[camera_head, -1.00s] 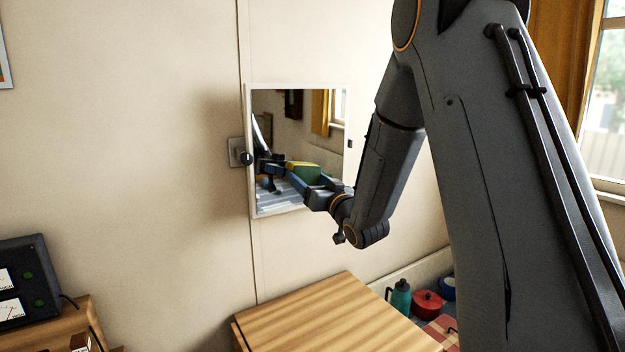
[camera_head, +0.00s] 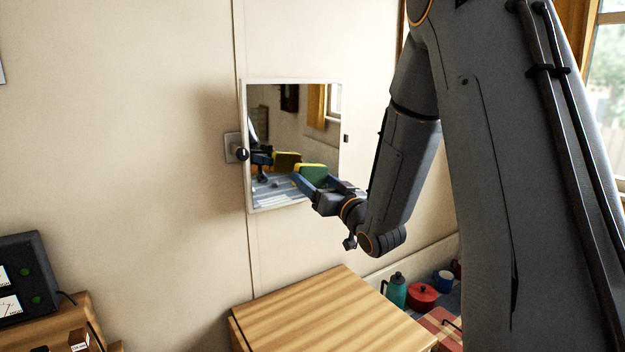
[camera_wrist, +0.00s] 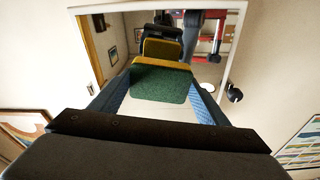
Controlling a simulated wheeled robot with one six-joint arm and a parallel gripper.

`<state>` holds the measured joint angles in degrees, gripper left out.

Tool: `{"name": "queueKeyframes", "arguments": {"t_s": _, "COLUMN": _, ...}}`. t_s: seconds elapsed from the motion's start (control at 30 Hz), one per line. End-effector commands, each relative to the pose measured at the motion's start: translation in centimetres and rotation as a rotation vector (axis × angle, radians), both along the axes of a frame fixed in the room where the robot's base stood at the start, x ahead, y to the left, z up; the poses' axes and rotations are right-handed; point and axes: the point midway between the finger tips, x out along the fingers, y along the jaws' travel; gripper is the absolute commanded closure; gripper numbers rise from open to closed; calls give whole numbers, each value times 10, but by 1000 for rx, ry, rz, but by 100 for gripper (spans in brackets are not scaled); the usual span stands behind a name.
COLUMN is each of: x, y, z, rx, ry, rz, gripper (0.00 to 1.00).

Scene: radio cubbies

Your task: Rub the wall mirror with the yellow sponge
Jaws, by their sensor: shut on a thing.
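The wall mirror (camera_head: 290,120) has a thin white frame and hangs on the beige wall, in the middle of the head view. It also fills the upper part of the wrist view (camera_wrist: 112,52). The sponge (camera_head: 313,171) has a green body and a yellow side facing the glass. My gripper (camera_head: 304,178) is shut on the sponge, with a blue finger on each side of it in the wrist view (camera_wrist: 158,90). The sponge is in front of the lower part of the mirror and looks a little apart from the glass; its reflection shows beyond it.
A dark knob on a plate (camera_head: 236,150) sits at the mirror's left edge. A wooden cabinet top (camera_head: 325,315) is below. A teal bottle (camera_head: 396,291) and a red pot (camera_head: 422,295) stand lower right. A dark metered device (camera_head: 30,275) is at lower left.

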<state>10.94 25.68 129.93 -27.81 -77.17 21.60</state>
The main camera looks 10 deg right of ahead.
Motion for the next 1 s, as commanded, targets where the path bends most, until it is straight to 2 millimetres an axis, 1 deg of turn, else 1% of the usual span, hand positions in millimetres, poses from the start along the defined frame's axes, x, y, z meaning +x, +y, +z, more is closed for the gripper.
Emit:
{"name": "queueKeyframes", "arguments": {"t_s": 0.27, "x": -4, "y": -1, "z": 0, "rx": 0, "ry": 0, "rz": 0, "gripper": 55}}
{"name": "queueKeyframes", "arguments": {"t_s": 0.6, "x": -28, "y": -9, "z": 0, "rx": 0, "ry": 0, "rz": 0, "gripper": 55}}
{"name": "queueKeyframes", "arguments": {"t_s": 1.0, "x": -28, "y": -9, "z": 0, "rx": 0, "ry": 0, "rz": 1, "gripper": 55}}
